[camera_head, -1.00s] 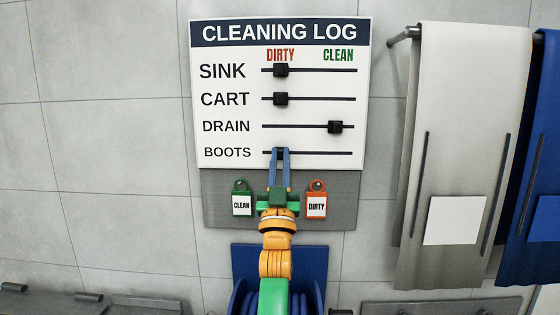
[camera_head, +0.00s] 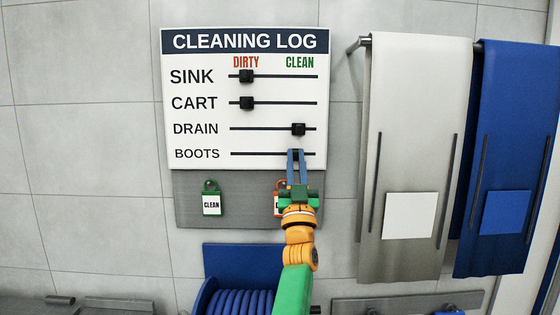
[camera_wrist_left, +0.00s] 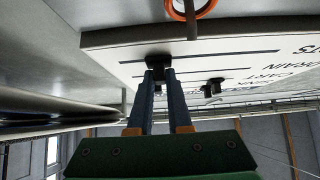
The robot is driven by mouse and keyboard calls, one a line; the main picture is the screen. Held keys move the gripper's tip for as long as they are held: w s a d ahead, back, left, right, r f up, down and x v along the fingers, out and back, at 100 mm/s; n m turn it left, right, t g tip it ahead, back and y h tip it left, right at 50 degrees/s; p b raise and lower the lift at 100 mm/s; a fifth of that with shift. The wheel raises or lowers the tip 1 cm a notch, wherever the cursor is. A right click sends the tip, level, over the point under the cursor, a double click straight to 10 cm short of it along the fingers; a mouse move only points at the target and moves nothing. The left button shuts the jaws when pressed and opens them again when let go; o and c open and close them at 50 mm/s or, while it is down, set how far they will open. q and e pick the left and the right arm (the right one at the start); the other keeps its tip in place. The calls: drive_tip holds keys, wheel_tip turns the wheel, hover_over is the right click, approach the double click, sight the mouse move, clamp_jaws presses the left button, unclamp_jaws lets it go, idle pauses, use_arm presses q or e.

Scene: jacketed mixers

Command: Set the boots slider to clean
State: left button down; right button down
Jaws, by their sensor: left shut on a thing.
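The white cleaning log board (camera_head: 200,143) has four labelled tracks running from dirty at left to clean at right. My left gripper (camera_head: 296,155) is shut on the boots slider (camera_wrist_left: 158,60), a small black knob on the lowest track (camera_head: 255,154). The fingers hide most of the knob in the head view. The knob is toward the right part of its track, under the word CLEAN and nearly below the drain slider (camera_head: 298,129). The sink slider (camera_head: 247,76) and cart slider (camera_head: 247,103) are on the dirty side. My right gripper is not in view.
A green CLEAN tag (camera_head: 212,203) hangs on the grey panel (camera_head: 240,210) below the board. An orange DIRTY tag (camera_head: 277,204) is partly behind my left gripper. A blue hose reel (camera_head: 228,258) is below. White (camera_head: 415,120) and blue (camera_head: 510,120) aprons hang right.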

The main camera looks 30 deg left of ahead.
use_arm(q)
drive_tip(key=shift+w+d, duration=0.3)
drive_tip(key=shift+d, duration=0.2)
drive_tip(key=c, duration=0.8)
unclamp_jaws()
drive_tip(key=shift+c, duration=0.2)
drive_tip(key=shift+w+d, duration=0.15)
drive_tip(key=shift+f, duration=0.15)
drive_tip(key=b+v, duration=0.4)
drive_tip(key=v, duration=0.3)
